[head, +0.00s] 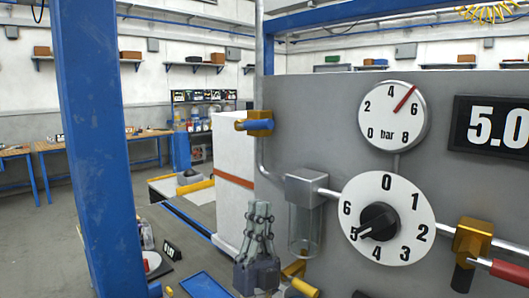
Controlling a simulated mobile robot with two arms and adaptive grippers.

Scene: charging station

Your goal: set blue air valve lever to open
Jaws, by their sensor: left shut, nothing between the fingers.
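The blue lever (246,126) sits on a brass valve (263,122) at the left edge of the grey panel. It points left, roughly level, across the vertical grey pipe. My left gripper (260,207) points upward at the lower middle, clearly below the lever and apart from it. Its fingers are closed together with nothing between them. My right gripper is not in view.
A clear filter bowl (305,230) hangs just right of my left gripper. The panel (330,110) carries a pressure gauge (393,115), a black knob (379,222) and a 5.0 display (495,126). A blue post (95,150) stands at the left.

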